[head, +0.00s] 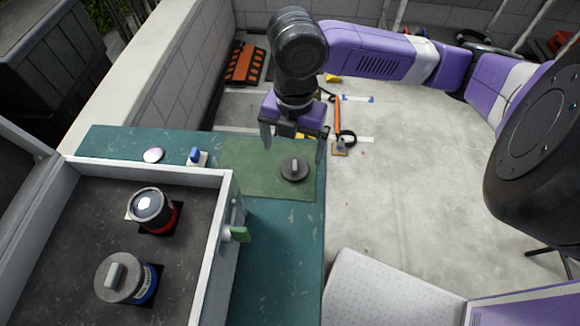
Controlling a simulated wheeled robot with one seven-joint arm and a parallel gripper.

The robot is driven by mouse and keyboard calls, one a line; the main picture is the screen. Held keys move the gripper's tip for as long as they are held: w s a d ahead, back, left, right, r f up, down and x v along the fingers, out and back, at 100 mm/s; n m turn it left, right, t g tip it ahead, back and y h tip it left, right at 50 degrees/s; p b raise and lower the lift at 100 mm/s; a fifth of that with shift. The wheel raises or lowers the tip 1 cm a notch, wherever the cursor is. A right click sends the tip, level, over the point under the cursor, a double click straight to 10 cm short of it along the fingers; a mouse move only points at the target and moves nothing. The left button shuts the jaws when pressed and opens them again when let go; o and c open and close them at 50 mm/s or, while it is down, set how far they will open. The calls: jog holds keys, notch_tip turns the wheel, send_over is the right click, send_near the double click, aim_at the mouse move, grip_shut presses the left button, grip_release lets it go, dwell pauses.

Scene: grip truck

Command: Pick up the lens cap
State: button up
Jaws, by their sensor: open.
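A dark round lens cap (294,170) with a light grey raised grip lies on the green mat (240,184). My gripper (293,144) is open above the mat, pointing down. Its two fingers are spread wide, and in the picture they sit just above the cap, one to each side. Nothing is between the fingers. The exact height over the cap cannot be told. A lens with a red band (147,205) stands in the open case with its glass showing. A lens with a blue band (140,290) beside it has a similar grey cap on top.
The open case (230,200) has raised walls left of the mat, with a green-tagged latch (240,234) on its near right side.

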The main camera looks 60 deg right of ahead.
aim_at(294, 166)
jog(key=shift+s+d+f, duration=0.15)
jog(key=shift+f+p, duration=0.35)
jog(key=shift+f, duration=3.35)
jog(key=c, duration=1.4)
